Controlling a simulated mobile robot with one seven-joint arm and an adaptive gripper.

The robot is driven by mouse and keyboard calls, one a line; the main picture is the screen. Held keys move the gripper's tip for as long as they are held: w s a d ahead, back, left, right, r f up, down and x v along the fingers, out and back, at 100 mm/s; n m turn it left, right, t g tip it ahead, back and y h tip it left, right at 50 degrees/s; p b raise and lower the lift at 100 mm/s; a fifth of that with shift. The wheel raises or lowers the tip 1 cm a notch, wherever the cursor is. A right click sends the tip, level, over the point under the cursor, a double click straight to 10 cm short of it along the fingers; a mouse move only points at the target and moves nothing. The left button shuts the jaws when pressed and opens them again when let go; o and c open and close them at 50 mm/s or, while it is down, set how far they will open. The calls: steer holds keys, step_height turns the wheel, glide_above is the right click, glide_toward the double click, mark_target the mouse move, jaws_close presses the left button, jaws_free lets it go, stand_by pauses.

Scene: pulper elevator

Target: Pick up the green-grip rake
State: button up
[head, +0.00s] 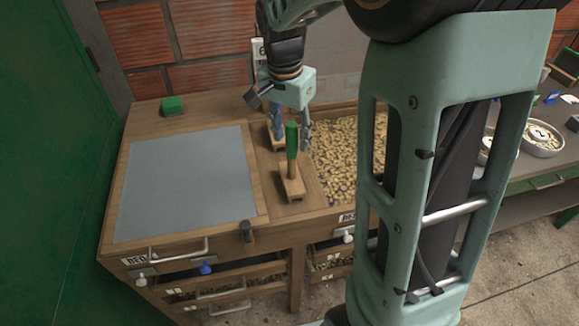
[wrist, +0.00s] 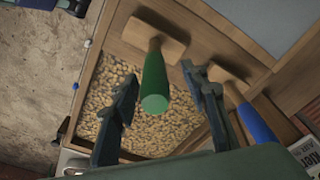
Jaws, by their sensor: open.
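The green-grip rake (head: 291,142) stands upright on the wooden bench, its wooden head (head: 291,183) down and its green grip up. In the wrist view the green grip (wrist: 154,80) points towards the camera and shows between my two fingers. My gripper (head: 293,134) is open and empty, pointing down close to the grip in the head view. In the wrist view a gap shows on both sides of the grip between the fingers (wrist: 160,74). I cannot tell whether the grip's end is level with the fingertips.
A blue-grip rake (wrist: 258,125) stands close beside it, partly hidden by my gripper in the head view. A bin of beans (head: 340,155) lies to the right. A grey panel (head: 185,185) and a green block (head: 172,105) are to the left. A brick wall (head: 205,30) stands behind.

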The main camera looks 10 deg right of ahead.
mark_target(293, 148)
steer(key=f, duration=0.4)
steer(key=shift+d+f, duration=0.15)
steer(key=shift+d, duration=0.1)
steer(key=shift+s, duration=0.1)
steer(key=shift+c, duration=0.5)
jaws_close()
